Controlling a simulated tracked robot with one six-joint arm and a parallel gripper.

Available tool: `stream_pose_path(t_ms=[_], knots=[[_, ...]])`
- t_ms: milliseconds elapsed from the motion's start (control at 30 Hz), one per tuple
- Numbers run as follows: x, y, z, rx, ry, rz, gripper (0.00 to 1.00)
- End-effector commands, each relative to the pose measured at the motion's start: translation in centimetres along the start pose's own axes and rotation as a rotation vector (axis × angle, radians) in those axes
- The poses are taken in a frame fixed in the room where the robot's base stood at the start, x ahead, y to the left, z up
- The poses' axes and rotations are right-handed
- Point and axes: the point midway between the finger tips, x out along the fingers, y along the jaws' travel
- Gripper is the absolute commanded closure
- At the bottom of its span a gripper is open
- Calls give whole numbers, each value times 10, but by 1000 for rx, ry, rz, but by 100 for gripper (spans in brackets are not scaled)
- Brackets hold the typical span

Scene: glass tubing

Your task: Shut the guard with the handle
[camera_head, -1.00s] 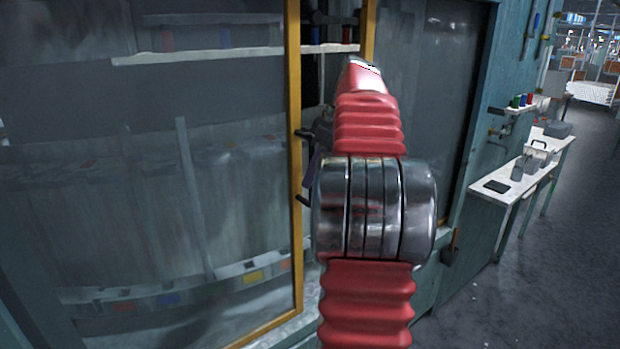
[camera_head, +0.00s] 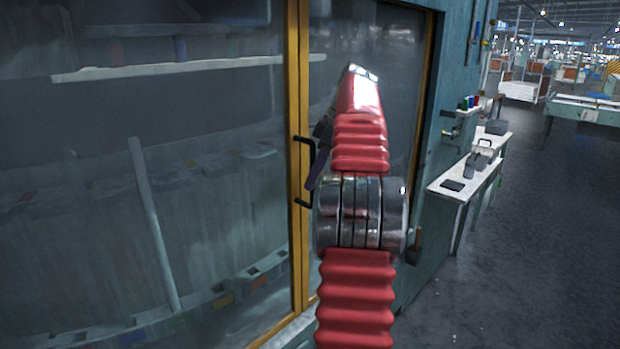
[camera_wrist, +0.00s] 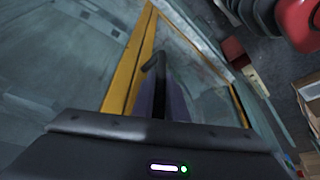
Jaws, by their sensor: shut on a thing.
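The guard is a large glass panel in a yellow frame (camera_head: 294,180) on the teal machine. Its black handle (camera_head: 306,141) is a bar on the right edge of the frame, with both ends showing. My gripper (camera_head: 315,165) reaches the handle from the right, its purple finger against the bar. In the wrist view the handle (camera_wrist: 151,66) runs in between the purple fingers of my gripper (camera_wrist: 162,98), which are shut on it.
Right of the uprights is another glass pane (camera_head: 395,70) in the machine's teal wall (camera_head: 445,80). A white bench (camera_head: 470,175) with small dark items stands along the right side. The grey floor (camera_head: 540,250) at the right is open.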

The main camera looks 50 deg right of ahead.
Motion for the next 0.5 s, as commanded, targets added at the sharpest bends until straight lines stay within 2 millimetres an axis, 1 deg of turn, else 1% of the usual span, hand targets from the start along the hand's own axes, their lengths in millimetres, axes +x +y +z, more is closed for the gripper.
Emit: stream_pose_path(t_ms=[33, 100, 133, 367, 500], knots=[[-2, 5, 4, 6, -6, 19, 100], [-2, 5, 3, 5, -6, 20, 100], [-2, 5, 3, 5, -6, 20, 85], [-1, 4, 0, 1, -3, 14, 69], [0, 3, -1, -1, -2, 11, 69]])
